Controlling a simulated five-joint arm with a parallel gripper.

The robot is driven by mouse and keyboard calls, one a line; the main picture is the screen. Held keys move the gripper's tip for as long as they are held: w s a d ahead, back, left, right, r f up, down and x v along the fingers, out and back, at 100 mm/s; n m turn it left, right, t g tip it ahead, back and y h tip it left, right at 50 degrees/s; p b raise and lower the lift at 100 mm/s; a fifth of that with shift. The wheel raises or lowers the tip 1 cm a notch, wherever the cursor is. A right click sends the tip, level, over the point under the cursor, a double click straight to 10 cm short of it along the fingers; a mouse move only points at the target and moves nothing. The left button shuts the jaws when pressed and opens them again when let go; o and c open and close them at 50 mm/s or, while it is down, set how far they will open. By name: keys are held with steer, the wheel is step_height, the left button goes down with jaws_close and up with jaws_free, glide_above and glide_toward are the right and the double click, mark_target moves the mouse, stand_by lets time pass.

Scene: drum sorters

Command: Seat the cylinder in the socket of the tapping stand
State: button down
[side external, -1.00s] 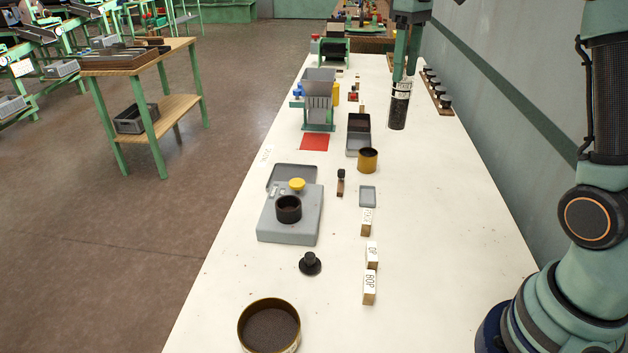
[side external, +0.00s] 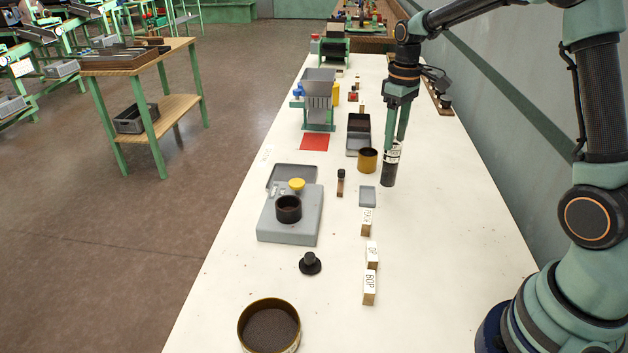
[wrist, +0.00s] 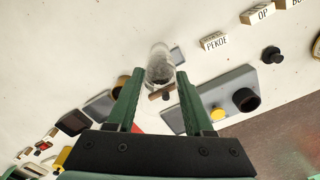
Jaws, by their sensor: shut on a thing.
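The cylinder (side external: 388,174) is clear with dark grains inside and a white label band. My gripper (side external: 395,141) is shut on its upper part and holds it nearly upright over the right part of the table. In the wrist view the cylinder (wrist: 160,65) shows between the two green fingertips (wrist: 153,82). The tapping stand (side external: 272,240) is a grey block with a yellow knob (side external: 297,184). Its socket (side external: 288,208) is a dark ring, empty as far as I see, left of and nearer the camera than the cylinder. The socket also shows in the wrist view (wrist: 246,98).
A brass cup (side external: 367,160) stands just left of the cylinder. The table's right side is clear.

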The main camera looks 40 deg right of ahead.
mark_target(393, 151)
steer(key=shift+f, duration=2.3)
steer(key=shift+c, duration=1.4)
jaws_free()
step_height(393, 151, up, 11)
steer(key=s+a+r+m+t, duration=0.1)
steer(key=s+a+r+t, duration=0.2)
steer(key=s+a, duration=0.8)
steer(key=s+t, duration=0.2)
steer(key=shift+s+a+r+m, duration=0.15)
steer(key=shift+s+a+m, duration=0.15)
steer(key=shift+s, duration=0.1)
steer(key=shift+o, duration=0.4)
steer(key=shift+s+a+f+t, duration=0.2)
steer(key=shift+s+f+t, duration=0.1)
steer(key=shift+s+f, duration=0.1)
